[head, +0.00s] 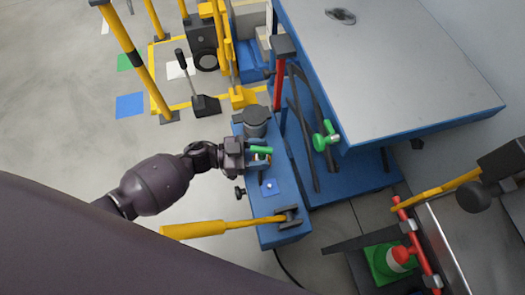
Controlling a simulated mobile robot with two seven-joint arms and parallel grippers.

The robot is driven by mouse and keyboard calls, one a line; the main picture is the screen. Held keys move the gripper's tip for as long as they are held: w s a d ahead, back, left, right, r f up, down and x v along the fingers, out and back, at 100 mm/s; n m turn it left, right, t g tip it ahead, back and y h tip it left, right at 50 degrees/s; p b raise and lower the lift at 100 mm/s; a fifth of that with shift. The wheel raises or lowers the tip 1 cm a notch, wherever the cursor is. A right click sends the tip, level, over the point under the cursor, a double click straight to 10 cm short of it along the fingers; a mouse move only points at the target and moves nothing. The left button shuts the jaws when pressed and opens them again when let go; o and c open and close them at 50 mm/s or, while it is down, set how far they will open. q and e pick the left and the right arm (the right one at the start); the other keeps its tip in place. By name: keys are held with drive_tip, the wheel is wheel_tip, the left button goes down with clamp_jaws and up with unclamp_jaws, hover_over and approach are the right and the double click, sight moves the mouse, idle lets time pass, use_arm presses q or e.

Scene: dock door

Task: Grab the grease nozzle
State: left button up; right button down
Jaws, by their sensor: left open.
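My left gripper (256,155) reaches in from the left over a narrow blue bench. It is open. A green, rod-shaped piece (261,150) shows at its fingers, with a small orange part just below it. I cannot tell whether the fingers touch either. A second green fitting (325,136) with a pale tip sits to the right, by black hoses at the edge of the grey-topped table. I cannot tell for sure which green piece is the grease nozzle. The gripper partly hides what lies beneath it. My right gripper is not in view.
The blue bench (283,236) also holds a grey round-topped part (256,117) and a yellow-handled tool (222,227). A large grey-topped table (400,70) stands right. Yellow posts (136,60) stand at upper left. A red-and-white cone (401,257) is at lower right.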

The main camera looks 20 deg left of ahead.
use_arm(q)
drive_tip(key=shift+w+d, duration=0.15)
drive_tip(key=shift+d, duration=0.1)
drive_tip(key=shift+c, duration=0.3)
clamp_jaws()
drive_tip(key=shift+r, duration=0.1)
